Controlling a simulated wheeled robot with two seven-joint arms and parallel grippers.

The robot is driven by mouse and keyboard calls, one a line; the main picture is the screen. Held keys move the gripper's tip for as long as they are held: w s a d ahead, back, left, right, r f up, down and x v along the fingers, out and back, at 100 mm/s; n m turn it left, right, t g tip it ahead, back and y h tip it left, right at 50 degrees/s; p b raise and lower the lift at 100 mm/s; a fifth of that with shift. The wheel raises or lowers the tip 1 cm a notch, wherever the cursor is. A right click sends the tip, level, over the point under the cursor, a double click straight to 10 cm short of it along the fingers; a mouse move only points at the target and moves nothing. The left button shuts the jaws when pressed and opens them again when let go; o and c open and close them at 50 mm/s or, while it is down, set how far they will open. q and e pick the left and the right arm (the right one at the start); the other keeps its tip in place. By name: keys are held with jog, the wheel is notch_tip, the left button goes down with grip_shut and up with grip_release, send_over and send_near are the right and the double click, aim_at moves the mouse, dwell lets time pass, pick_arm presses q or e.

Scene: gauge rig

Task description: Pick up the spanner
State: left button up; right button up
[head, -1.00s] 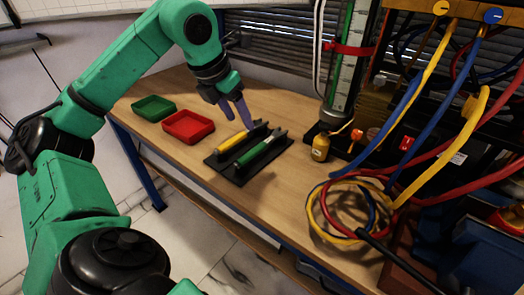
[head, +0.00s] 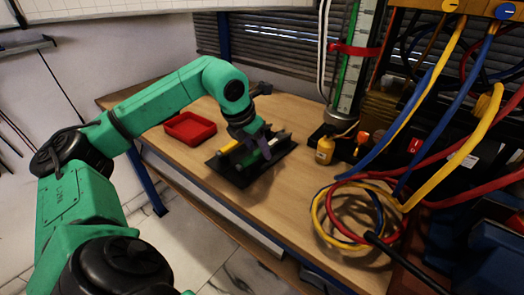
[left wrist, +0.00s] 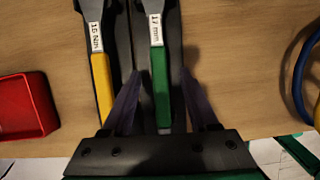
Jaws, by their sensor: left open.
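The spanner, with a green handle (head: 249,161) and a "17 mm" label, lies on a black holder (head: 237,178) on the workbench. It shows in the middle of the left wrist view (left wrist: 160,85). A yellow-handled tool (left wrist: 101,85) labelled "15 Nm" lies beside it, to the left in that view. My left gripper (head: 262,150) is open over the spanner. In the left wrist view its two fingers lie one on each side of the green handle; whether they touch it I cannot tell. In the head view the gripper partly hides the spanner.
A red tray (head: 190,128) stands left of the holder. Coiled red, yellow and blue hoses (head: 358,215) lie at the front right. Bare bench (head: 283,185) lies between holder and hoses.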

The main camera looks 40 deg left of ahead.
pick_arm(q)
jog(key=shift+f, duration=0.25)
grip_shut()
dwell(1.5)
